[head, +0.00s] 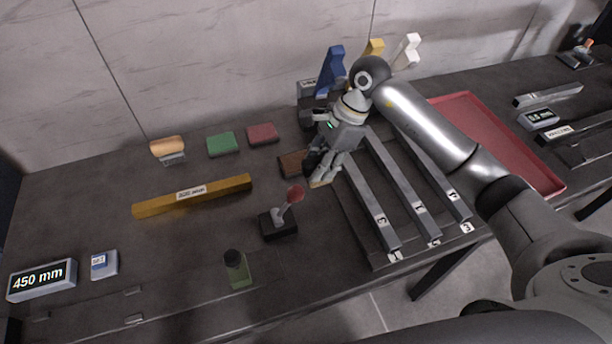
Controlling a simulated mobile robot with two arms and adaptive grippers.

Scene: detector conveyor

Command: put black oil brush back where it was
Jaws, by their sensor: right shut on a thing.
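My right gripper (320,172) points down just above the table, left of the grey bars. It is shut on a small dark thing, most likely the black oil brush, with a pale edge showing low between the fingers. The fingers hide most of it, so I cannot tell whether it touches the table. A brown block (292,163) lies on the table just left of the fingers, partly covered by them. My left gripper is not in view.
Three grey bars (383,205) lie right of the gripper, beside a red tray (500,140). Green (222,144) and red (263,134) pads and a yellow bar (190,196) lie left.

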